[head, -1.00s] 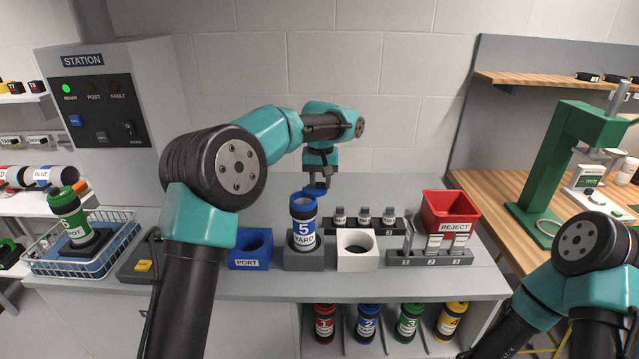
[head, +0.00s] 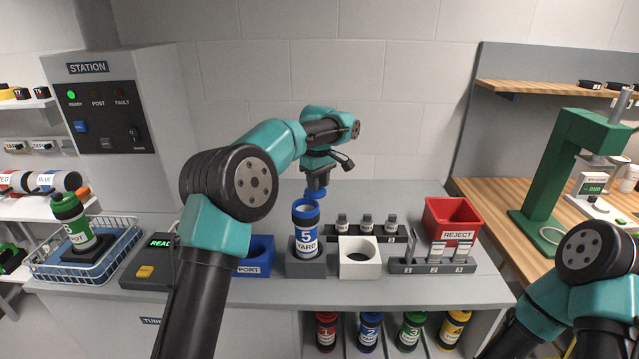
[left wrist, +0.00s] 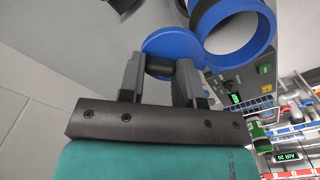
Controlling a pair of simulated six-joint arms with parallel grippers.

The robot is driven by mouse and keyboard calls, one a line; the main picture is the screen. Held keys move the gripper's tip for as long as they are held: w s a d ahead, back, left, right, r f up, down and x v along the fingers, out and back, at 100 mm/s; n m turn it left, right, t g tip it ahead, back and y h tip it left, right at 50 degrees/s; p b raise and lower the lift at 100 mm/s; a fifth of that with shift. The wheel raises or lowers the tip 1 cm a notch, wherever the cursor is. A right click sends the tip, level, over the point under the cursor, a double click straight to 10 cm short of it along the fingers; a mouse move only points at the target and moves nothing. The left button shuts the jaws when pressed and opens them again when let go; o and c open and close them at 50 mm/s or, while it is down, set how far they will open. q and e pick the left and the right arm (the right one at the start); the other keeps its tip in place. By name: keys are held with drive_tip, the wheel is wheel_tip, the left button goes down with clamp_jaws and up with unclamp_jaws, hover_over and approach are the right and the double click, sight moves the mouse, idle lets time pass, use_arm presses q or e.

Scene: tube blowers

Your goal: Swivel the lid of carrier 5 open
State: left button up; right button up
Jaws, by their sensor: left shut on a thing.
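Carrier 5 (head: 306,240) stands upright in the grey holder (head: 306,268) on the bench, with a blue rim and a white "5 YARD" label. Its open round mouth (left wrist: 238,40) shows in the left wrist view. The blue lid (left wrist: 172,46) is swung out to the side of the mouth, and in the head view it (head: 316,193) sits just above and behind the rim. My left gripper (left wrist: 160,78) is shut on the lid's dark tab. My right gripper is out of view; only my right arm shows at the lower right.
Several carriers (head: 369,333) stand below the bench.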

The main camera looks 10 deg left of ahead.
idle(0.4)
use_arm(q)
drive_tip(key=o, duration=0.9)
drive_tip(key=shift+r, duration=0.15)
